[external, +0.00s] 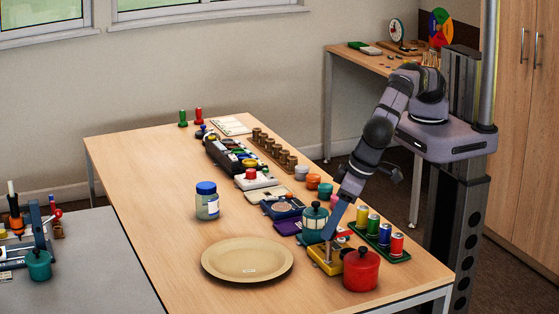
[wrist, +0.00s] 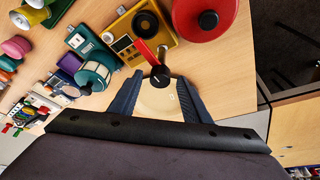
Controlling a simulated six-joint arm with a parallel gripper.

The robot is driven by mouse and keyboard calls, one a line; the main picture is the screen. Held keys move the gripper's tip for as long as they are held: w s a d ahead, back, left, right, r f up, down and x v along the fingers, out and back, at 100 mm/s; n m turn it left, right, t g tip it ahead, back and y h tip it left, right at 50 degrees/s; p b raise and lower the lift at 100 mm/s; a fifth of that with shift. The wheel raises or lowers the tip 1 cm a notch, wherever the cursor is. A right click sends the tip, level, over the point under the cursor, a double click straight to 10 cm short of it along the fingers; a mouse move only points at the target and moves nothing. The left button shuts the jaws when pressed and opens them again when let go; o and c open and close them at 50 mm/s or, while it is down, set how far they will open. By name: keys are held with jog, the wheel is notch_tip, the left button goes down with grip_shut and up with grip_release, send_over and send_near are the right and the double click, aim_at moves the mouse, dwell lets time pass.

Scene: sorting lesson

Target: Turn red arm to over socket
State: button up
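The yellow box (wrist: 125,32) has a round black socket (wrist: 146,24) on top and a red arm (wrist: 146,53) ending in a black knob (wrist: 160,75). In the wrist view the arm points away from the socket, toward my gripper. My gripper (wrist: 159,80) has its blue fingers apart, one on each side of the knob, with gaps visible. In the external view my gripper (external: 328,236) reaches down over the yellow box (external: 326,262) and partly hides it. Whether a finger touches the knob cannot be told.
A red pot (external: 361,270) stands close in front of the box and a teal pot (external: 313,221) close behind. A tray of coloured cylinders (external: 385,248) lies to the right, a beige plate (external: 247,272) to the left. The table's left middle is mostly clear around a blue-lidded jar (external: 207,203).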

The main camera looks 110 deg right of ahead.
jog(key=v, duration=0.7)
jog(key=shift+r+b, duration=0.15)
jog(key=shift+b, duration=0.3)
